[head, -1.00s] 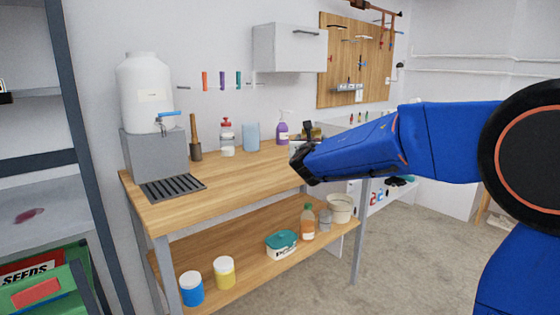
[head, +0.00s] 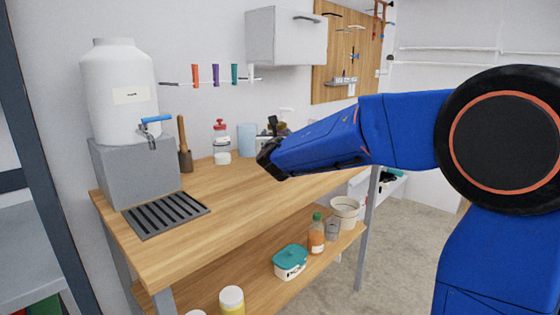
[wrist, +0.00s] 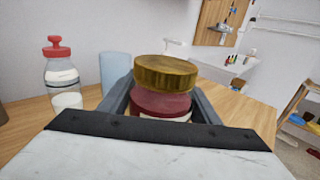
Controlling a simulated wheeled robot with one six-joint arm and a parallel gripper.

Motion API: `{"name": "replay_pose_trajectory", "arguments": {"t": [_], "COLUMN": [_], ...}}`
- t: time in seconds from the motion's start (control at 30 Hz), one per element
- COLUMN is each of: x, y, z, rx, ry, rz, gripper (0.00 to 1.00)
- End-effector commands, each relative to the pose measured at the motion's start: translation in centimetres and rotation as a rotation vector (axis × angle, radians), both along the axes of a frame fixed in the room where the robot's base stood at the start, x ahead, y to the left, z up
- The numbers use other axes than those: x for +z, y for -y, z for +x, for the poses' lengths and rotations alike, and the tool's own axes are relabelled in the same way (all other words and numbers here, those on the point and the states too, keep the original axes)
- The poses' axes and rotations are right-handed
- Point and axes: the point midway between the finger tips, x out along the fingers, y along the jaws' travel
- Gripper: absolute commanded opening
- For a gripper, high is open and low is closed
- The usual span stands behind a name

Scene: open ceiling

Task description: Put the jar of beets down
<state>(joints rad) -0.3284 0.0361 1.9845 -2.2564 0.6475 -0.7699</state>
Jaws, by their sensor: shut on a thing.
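The jar of beets shows in the wrist view with a gold lid (wrist: 165,74) and dark red contents (wrist: 160,102). It is upright between the fingers of my gripper (wrist: 160,108), which is shut on it. The jar's lower part is hidden by the gripper body. In the head view my gripper (head: 268,152) is in front of the rear part of the wooden bench top (head: 240,200), and the jar is mostly hidden behind it. I cannot tell whether the jar touches the bench.
A red-topped bottle (head: 221,145) and a pale blue cylinder (head: 247,139) stand at the back. A wooden mallet (head: 184,148), a white dispenser (head: 120,90) on a grey block and a slotted tray (head: 165,215) are at left. The front middle bench top is clear.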

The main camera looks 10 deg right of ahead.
Motion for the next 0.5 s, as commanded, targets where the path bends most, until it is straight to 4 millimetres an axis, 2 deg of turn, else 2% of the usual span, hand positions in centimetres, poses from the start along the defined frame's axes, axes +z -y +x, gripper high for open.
{"name": "replay_pose_trajectory", "arguments": {"t": [0.2, 0.5], "x": [-3.2, -5.1], "y": [0.0, 0.0], "z": [0.0, 0.0], "rx": [0.000, 0.001], "ry": [0.000, 0.000], "rz": [-0.002, -0.002], "gripper": [0.16, 0.16]}}
